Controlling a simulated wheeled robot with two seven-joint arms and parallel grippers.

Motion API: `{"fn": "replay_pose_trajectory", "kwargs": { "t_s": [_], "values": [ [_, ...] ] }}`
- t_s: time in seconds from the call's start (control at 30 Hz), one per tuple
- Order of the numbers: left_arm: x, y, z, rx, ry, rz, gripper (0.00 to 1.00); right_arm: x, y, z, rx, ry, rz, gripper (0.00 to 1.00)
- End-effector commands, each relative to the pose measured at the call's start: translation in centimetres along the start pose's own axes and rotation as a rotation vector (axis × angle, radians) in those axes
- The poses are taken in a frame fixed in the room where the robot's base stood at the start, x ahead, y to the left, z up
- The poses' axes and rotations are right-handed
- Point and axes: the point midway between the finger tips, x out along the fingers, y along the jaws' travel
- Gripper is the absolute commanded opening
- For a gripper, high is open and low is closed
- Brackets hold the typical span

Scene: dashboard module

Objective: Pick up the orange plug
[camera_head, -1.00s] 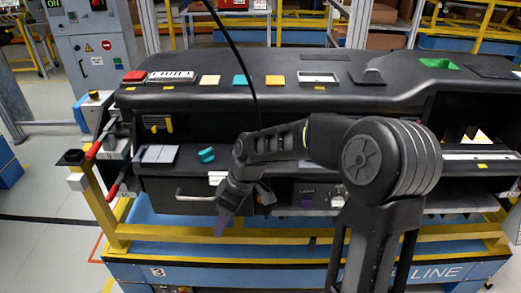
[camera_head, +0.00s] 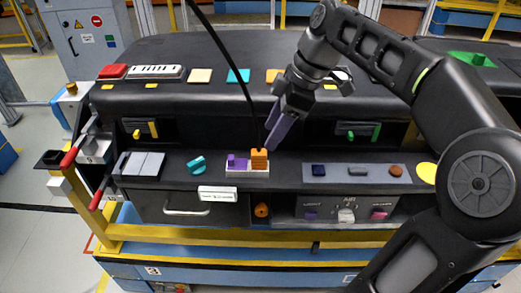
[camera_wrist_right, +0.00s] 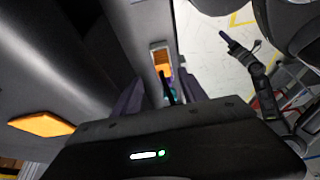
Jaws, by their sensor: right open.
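The orange plug (camera_head: 259,160) stands upright in a white socket base (camera_head: 247,172) on the dashboard's lower shelf, beside a purple plug (camera_head: 237,161). My right gripper (camera_head: 270,137) points down just above and slightly right of the orange plug, apart from it. Its purple fingers are open and empty. In the right wrist view, the orange plug (camera_wrist_right: 162,60) shows beyond the gap between the open fingers (camera_wrist_right: 160,95). My left gripper (camera_wrist_right: 230,42) appears small in the right wrist view, over the floor; whether it is open cannot be made out.
A teal knob (camera_head: 196,165) sits left of the socket base and a grey panel with buttons (camera_head: 352,173) lies right. The dashboard's upper ledge (camera_head: 205,101) overhangs behind. A black cable (camera_head: 232,62) hangs close to my right gripper. An orange knob (camera_head: 261,210) is below.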

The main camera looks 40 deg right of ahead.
Motion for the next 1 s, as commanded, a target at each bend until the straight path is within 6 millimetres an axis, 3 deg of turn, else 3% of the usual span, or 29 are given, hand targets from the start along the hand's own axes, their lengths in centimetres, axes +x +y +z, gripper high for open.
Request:
{"fn": "replay_pose_trajectory", "kwargs": {
  "t_s": [0.27,0.5,0.87,1.0],
  "values": [
    [0.0,0.0,0.1,-0.001,-0.001,-0.001,0.36,0.2,0.0,0.0,0.001,0.0,-0.001,0.5],
    [-0.1,0.0,0.0,-0.001,-0.001,-0.001,0.36,2.5,0.0,0.0,0.001,-0.001,-0.002,0.5],
    [-0.2,0.1,0.0,-0.001,-0.001,-0.001,0.36,2.9,0.0,-0.1,0.001,-0.001,-0.001,0.5],
    [-0.7,0.2,0.1,-0.002,-0.002,-0.002,0.36,4.2,-0.1,-0.1,0.002,-0.002,-0.004,0.5]
  ]
}}
